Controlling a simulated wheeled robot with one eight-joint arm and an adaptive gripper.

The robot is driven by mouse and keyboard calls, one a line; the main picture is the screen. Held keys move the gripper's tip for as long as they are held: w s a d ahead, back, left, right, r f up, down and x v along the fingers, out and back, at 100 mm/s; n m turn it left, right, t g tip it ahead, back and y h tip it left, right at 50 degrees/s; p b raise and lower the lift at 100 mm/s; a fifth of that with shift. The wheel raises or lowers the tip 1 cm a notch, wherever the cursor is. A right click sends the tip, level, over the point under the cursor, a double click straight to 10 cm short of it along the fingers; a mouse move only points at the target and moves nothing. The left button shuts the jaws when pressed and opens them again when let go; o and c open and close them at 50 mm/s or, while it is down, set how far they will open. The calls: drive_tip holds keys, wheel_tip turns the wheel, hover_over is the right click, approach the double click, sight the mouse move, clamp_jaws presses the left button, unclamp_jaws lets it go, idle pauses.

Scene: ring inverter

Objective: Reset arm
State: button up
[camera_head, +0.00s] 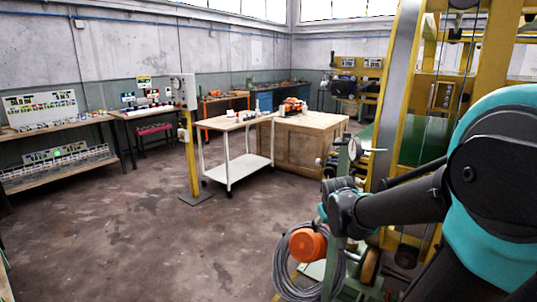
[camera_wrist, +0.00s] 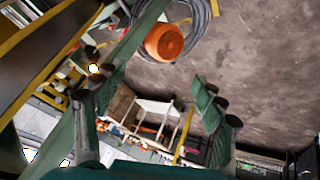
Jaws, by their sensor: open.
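My gripper (camera_wrist: 156,92) is open and empty in the wrist view, its two fingers well apart at the left and right with floor and distant furniture showing between them. In the head view my teal and black arm reaches in from the right edge toward the yellow-framed machine (camera_head: 393,95). The gripper's fingers are hard to make out there. An orange rounded part (camera_head: 307,245) and a coil of grey cable (camera_head: 283,268) show low beside the arm. The orange part also shows in the wrist view (camera_wrist: 165,42), beyond the fingers, with the cable coil (camera_wrist: 205,25) around it.
A white trolley (camera_head: 238,166) and a wooden cabinet (camera_head: 300,143) stand mid-room. A yellow post (camera_head: 191,160) stands left of the trolley. Workbenches (camera_head: 60,126) line the left wall. The floor (camera_head: 150,240) at the front left is clear. The machine is close to my arm.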

drive_tip(key=s+f+m+g, duration=0.1)
drive_tip(key=s+f, duration=0.4)
drive_tip(key=s, duration=0.3)
drive_tip(key=s+a+f+m+g+y, duration=0.1)
drive_tip(key=s+f+m, duration=0.1)
drive_tip(key=s+f, duration=0.3)
drive_tip(key=s, duration=0.3)
drive_tip(key=shift+s+m+g, duration=0.2)
drive_tip(key=shift+m+g, duration=0.1)
drive_tip(key=shift+g, duration=0.1)
drive_tip(key=shift+a+r, duration=0.1)
drive_tip(key=shift+c, duration=0.4)
idle(1.1)
